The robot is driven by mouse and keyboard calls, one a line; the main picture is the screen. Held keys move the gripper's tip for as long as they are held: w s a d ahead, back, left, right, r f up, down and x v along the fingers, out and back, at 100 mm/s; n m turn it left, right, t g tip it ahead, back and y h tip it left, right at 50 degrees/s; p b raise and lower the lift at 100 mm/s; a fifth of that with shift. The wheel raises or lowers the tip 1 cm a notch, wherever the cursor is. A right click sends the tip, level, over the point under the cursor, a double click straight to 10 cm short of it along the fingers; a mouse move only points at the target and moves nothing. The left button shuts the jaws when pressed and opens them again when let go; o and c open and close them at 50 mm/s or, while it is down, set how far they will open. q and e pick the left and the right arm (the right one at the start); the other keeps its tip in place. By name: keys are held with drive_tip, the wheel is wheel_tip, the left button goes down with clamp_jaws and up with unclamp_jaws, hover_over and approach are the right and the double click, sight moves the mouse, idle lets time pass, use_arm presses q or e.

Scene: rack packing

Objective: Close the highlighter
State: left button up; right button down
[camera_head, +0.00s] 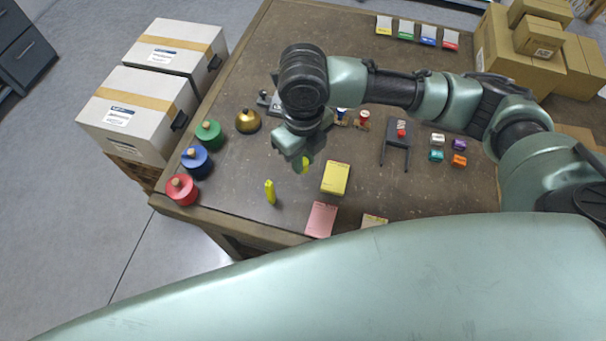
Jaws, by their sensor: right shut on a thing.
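The yellow highlighter body (270,192) stands about upright on the brown table, near its front left part. My right gripper (303,166) is above the table, up and to the right of the highlighter body and apart from it. It is shut on a small yellow piece (306,163), which looks like the highlighter's cap. The fingers and wrist hide part of this piece. My left gripper is not in view.
A yellow notepad (335,178) and a pink notepad (321,219) lie right of the highlighter. Red (182,189), blue (196,161) and green (209,134) lidded pots line the left edge. A golden bell (247,121) stands behind. A black stand (397,141) is further right.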

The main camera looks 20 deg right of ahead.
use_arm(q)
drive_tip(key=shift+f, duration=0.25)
use_arm(e)
wheel_tip(320, 180, up, 6)
drive_tip(key=shift+r, duration=0.25)
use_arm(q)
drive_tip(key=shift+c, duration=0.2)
